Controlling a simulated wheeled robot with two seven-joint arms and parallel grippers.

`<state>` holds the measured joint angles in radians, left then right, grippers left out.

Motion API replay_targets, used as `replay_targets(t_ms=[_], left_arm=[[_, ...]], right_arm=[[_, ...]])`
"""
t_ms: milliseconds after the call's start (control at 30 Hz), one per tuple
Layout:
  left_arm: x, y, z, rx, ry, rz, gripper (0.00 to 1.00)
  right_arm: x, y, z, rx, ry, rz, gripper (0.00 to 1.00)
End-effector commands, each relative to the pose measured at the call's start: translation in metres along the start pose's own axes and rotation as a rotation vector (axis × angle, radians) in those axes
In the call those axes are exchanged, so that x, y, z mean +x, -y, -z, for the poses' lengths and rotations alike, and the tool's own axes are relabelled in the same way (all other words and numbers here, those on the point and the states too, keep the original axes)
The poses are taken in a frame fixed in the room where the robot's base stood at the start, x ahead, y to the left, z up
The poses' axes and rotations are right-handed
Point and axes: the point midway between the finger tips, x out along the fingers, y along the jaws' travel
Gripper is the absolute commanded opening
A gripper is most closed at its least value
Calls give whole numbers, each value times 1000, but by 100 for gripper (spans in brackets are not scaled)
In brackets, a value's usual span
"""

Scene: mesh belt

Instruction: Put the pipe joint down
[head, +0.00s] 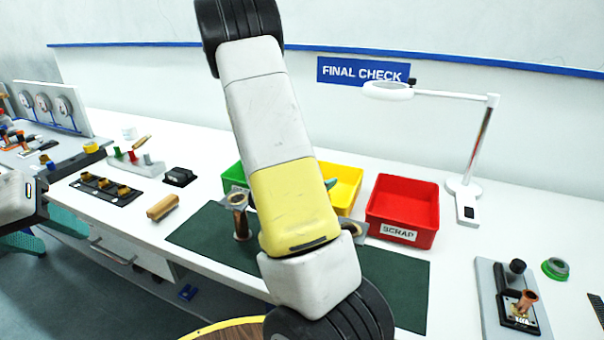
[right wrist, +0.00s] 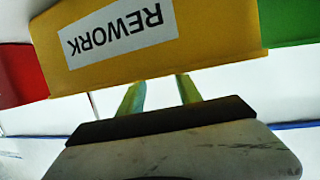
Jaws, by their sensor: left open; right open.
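A brownish metal pipe joint (head: 239,217) with flanged ends stands upright on the dark green mat (head: 205,238) in the head view, just left of my right arm. Another flanged part (head: 354,229) shows partly behind that arm; I cannot tell its full shape. My right gripper (right wrist: 160,95) is open in the right wrist view, with nothing visible between its fingers, which point at the front of the yellow REWORK bin (right wrist: 205,62). My left gripper (head: 42,232) is open and empty at the left edge.
Green (head: 231,178), yellow (head: 348,188) and red SCRAP (head: 403,205) bins stand along the mat's back. A lamp (head: 470,185) stands right. A fixture with a copper-coloured part (head: 525,303) sits far right. A black tray of parts (head: 105,188) and a wooden-looking block (head: 162,207) lie left.

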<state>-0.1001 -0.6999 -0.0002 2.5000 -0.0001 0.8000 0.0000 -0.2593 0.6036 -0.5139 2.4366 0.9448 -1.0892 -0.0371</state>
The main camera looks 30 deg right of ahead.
Motion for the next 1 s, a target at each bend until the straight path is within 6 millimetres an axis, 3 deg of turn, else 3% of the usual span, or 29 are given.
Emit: replay_targets(t_ms=[200,400,1000], left_arm=[[0,0,0,0,0,0,51],[0,0,0,0,0,0,51],[0,0,0,0,0,0,51]], right_arm=[[-48,1,0,0,0,4,41],[-72,0,0,1,0,2,41],[-76,-1,0,0,0,-1,41]])
